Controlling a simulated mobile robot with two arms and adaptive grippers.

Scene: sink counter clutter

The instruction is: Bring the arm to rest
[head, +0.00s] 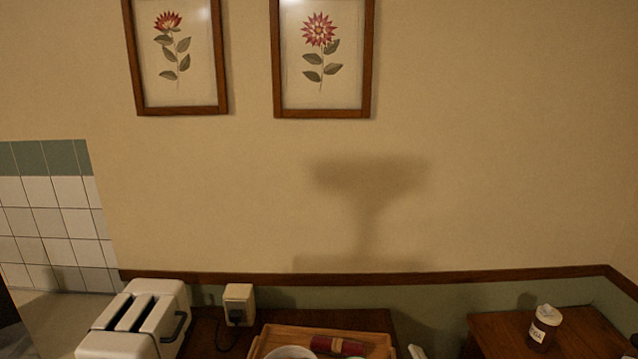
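Neither of my grippers shows in the head view, and no part of either arm is in sight. The view looks mostly at a tan wall, with the tops of some furniture along the bottom edge.
A white toaster (137,318) stands at the bottom left beside a small socket box (239,303). A wooden tray (262,343) holds a white bowl (291,353) and a dark red item (338,346).

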